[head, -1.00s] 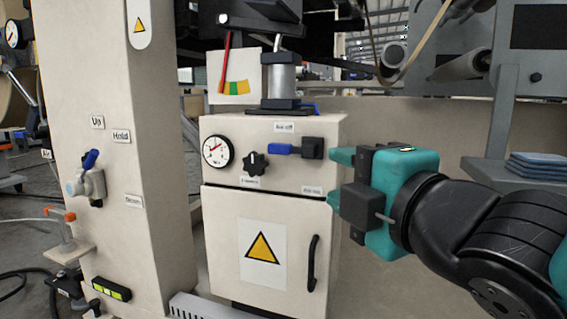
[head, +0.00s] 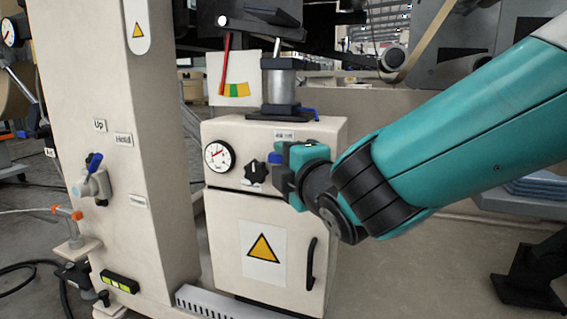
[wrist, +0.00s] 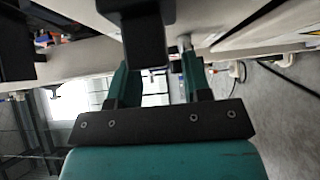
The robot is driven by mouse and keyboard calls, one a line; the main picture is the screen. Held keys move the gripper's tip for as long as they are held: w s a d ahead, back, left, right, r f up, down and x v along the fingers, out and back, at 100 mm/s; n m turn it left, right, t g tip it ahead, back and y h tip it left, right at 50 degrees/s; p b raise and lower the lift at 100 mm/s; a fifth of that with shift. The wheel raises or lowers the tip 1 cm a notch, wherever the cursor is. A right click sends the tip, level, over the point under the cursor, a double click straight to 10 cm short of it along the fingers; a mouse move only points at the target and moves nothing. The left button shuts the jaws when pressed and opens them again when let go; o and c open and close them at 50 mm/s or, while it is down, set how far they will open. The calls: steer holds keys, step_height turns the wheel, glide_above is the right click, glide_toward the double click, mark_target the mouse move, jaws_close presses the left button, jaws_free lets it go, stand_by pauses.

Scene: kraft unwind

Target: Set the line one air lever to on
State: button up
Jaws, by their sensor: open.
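The blue air lever (head: 274,158) is on the front of the cream cabinet, beside the gauge and below a small label too small to read. Only its left end shows in the head view; my gripper (head: 285,168) covers the rest and its black mount. In the wrist view my gripper (wrist: 158,70) is open, with a black block (wrist: 145,42) in front of and between its two teal fingers. I cannot tell whether the fingers touch it.
A round gauge (head: 219,155) and a black knob (head: 255,173) sit left of my gripper. The cabinet door has a black handle (head: 311,262). A column (head: 120,220) at left carries another blue-handled valve (head: 94,175) with labels such as Up and Hold.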

steer(key=shift+w+a, duration=0.2)
steer(key=shift+w, duration=0.25)
steer(key=shift+c, duration=0.3)
jaws_close()
